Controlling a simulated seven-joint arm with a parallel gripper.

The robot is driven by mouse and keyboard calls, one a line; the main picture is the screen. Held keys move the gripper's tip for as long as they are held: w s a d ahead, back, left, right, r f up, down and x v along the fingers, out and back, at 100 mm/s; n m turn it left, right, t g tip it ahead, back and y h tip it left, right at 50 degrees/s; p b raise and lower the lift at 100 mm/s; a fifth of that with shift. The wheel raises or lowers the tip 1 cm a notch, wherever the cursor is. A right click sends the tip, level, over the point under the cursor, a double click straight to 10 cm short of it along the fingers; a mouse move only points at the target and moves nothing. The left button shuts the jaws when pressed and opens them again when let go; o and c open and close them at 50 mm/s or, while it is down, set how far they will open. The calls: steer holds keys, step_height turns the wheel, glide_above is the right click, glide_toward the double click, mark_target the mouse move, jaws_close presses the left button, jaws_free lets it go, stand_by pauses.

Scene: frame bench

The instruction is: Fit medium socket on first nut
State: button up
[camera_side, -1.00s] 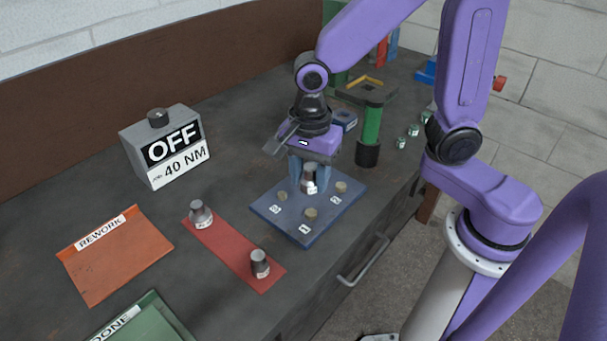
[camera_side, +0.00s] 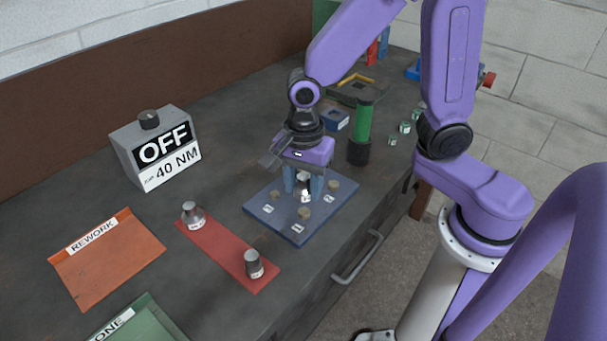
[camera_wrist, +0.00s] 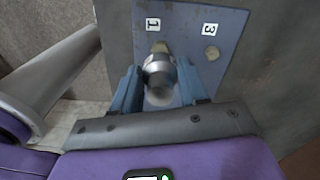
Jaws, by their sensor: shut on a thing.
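My gripper (camera_side: 303,182) is shut on a grey metal socket (camera_side: 303,184), with a blue finger on each side. The socket is low over the blue plate (camera_side: 262,208). In the wrist view the socket (camera_wrist: 158,70) sits between the fingers and partly covers the nut beside label 1 (camera_wrist: 159,47). In the side view that brassy nut (camera_side: 304,214) stands in front of the socket, apart from it in the picture. What lies directly under the socket is hidden.
Two other sockets stand on the red strip (camera_side: 225,244), one at the far end (camera_side: 192,214) and one at the near end (camera_side: 254,264). An OFF / 40 NM box (camera_side: 160,150), an orange REWORK mat (camera_side: 110,262) and a green upright tool (camera_side: 363,125) surround the plate.

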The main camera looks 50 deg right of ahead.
mark_target(303, 212)
steer(key=shift+f, duration=1.65)
steer(key=shift+f, duration=1.25)
stand_by(0.8)
steer(key=o, duration=1.2)
steer(key=shift+c, duration=0.2)
steer(key=shift+r, duration=0.1)
step_height(303, 212, up, 17)
steer(key=shift+r, duration=0.1)
